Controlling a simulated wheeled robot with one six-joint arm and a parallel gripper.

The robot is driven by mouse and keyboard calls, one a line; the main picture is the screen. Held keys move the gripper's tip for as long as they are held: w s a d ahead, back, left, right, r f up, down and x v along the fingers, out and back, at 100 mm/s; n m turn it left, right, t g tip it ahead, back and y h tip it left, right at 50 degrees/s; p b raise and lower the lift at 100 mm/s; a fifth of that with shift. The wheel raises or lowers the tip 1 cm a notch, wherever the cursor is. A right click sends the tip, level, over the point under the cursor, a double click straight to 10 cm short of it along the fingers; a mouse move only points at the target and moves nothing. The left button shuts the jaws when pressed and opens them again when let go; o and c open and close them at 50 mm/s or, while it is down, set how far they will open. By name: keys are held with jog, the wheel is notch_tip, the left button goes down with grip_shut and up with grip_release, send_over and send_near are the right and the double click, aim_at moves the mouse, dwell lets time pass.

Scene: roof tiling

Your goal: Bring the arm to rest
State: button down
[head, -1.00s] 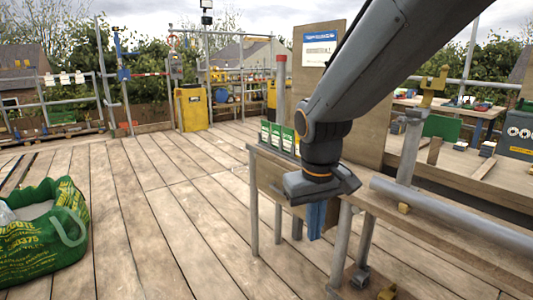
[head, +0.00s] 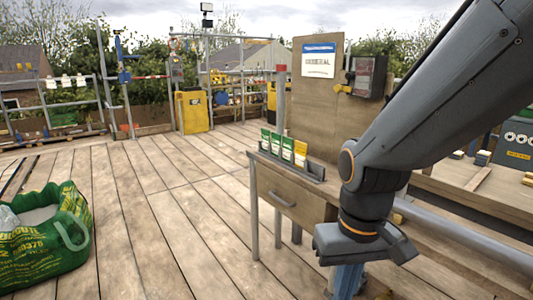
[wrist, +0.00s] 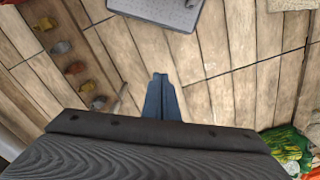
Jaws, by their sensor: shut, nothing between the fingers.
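My gripper (head: 348,283) hangs from my grey arm at the lower right of the head view, pointing down, in front of the wooden bench. Its blue fingers are together with nothing between them. In the wrist view my gripper (wrist: 161,82) shows as two blue fingers side by side, shut and empty, above the plank floor (wrist: 215,90).
A wooden bench (head: 288,197) with a drawer stands behind my gripper, holding a rack of green and yellow packets (head: 285,147). A green bag (head: 45,240) sits at the lower left. The plank deck between is clear. Yellow bin (head: 193,111) stands far back.

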jog(key=d+r+m+p, duration=0.1)
jog(key=d+r+p, duration=0.4)
jog(key=p, duration=0.3)
jog(key=shift+s+d+p, duration=0.25)
jog(key=shift+d+p, duration=0.05)
jog(key=shift+p, duration=0.1)
dwell(0.4)
